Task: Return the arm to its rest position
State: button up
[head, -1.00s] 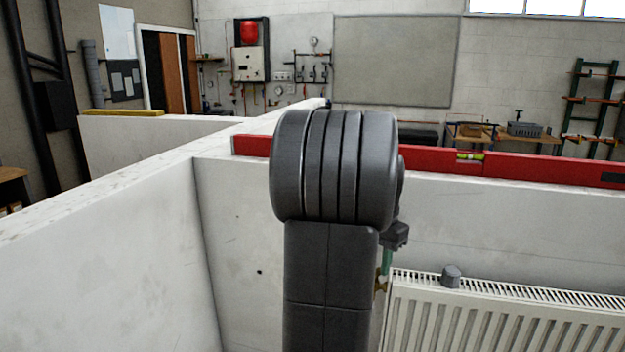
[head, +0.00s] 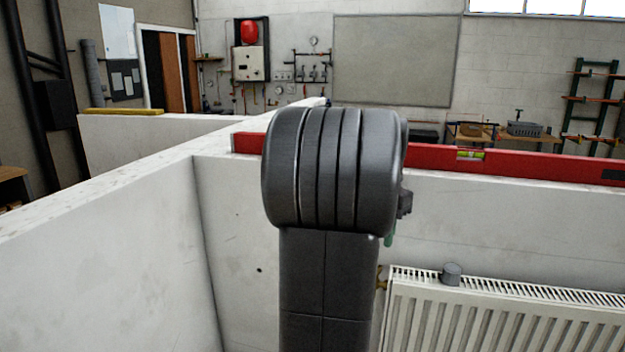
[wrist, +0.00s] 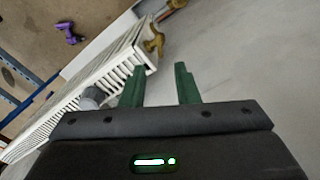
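My gripper (wrist: 160,68) shows in the wrist view with its two green fingers apart and nothing between them. In the head view it is mostly hidden behind my dark grey arm; only a bit of green finger (head: 388,240) shows at the arm's right edge. My arm stands upright in front of the white partition wall. The white radiator (head: 500,315) hangs on that wall to the right of my arm, and in the wrist view it lies left of the fingers (wrist: 75,108).
A grey knob (head: 451,273) sits on the radiator's top. A brass valve (wrist: 154,42) is at the radiator's end, beyond the fingers. A red spirit level (head: 530,165) lies along the wall top behind my arm. A purple tool (wrist: 70,33) lies on the floor.

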notch_tip(320, 180, down, 9)
jog(key=shift+s+r+p, duration=0.1)
jog(key=shift+r+p, duration=0.1)
jog(key=shift+p, duration=0.2)
jog(key=shift+m+b, duration=0.3)
jog(key=shift+m, duration=0.2)
jog(key=m+b, duration=0.2)
jog(key=m, duration=0.4)
jog(key=m+b, duration=0.2)
jog(key=m, duration=0.2)
jog(key=shift+r, duration=0.1)
jog(key=shift+m+b, duration=0.35)
jog(key=shift+m, duration=0.05)
jog(key=shift+a+r, duration=0.1)
jog(key=shift+a, duration=0.05)
